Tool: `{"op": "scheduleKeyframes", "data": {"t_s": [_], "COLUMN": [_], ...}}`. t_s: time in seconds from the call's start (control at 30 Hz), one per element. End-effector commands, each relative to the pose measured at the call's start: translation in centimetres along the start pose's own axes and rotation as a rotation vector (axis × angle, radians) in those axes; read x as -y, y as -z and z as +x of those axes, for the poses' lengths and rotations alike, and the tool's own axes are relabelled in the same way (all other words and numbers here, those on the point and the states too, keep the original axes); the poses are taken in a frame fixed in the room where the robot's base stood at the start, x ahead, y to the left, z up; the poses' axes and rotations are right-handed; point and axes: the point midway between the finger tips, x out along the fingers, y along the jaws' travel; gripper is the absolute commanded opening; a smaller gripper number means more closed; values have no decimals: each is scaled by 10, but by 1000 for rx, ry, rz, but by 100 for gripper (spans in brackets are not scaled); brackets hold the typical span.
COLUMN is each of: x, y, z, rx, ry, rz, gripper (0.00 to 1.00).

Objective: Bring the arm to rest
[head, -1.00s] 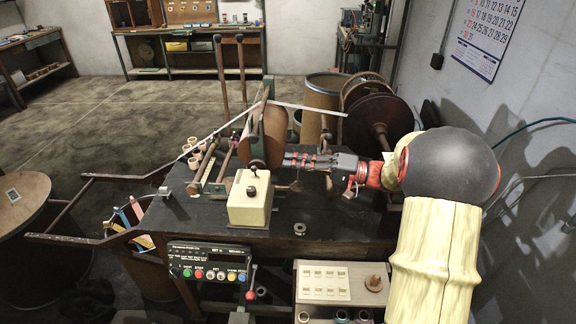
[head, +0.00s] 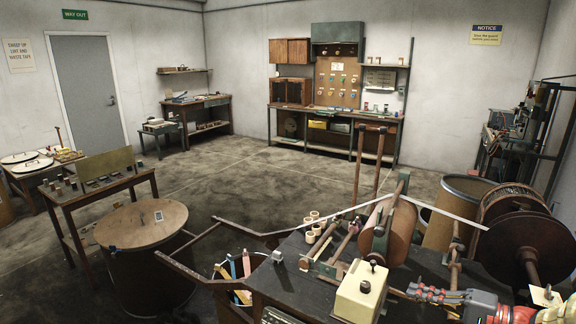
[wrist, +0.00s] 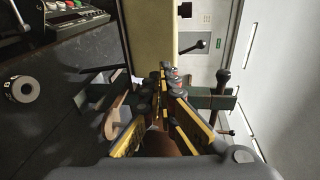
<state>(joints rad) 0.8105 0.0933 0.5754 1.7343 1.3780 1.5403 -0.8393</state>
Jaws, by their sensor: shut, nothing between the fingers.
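My gripper (head: 412,291) is at the bottom right of the head view, low over the dark machine bench (head: 290,268). It is beside the cream box with a black knob (head: 360,292), to its right, and below the brown winding disc (head: 379,232). Nothing shows in its grip. In the wrist view my gripper (wrist: 168,72) has its fingers closed together, pointing towards the cream box (wrist: 152,30).
A pale tape (head: 440,212) runs from the winding disc to the large brown reel (head: 522,250) at right. Wooden rails (head: 210,270) stick out left of the bench, near a round-topped drum (head: 140,223). The floor behind (head: 270,185) is clear.

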Motion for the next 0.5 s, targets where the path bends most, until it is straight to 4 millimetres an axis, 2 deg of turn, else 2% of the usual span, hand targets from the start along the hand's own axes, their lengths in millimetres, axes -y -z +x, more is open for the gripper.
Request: {"op": "scheduleKeyframes", "data": {"t_s": [0.03,0.1,0.2,0.3,0.4,0.5], "x": [-21,-45,-67,-78,-80,-74], "y": [-15,-40,-84,-128,-167,-194], "z": [0,-4,-8,-16,-31,-47], "rx": [24,55,102,132,137,118], "ry": [-77,-215,-425,-653,-875,-1051], "rz": [76,166,236,238,164,37], "gripper": [0,0,0,0,0,0]}}
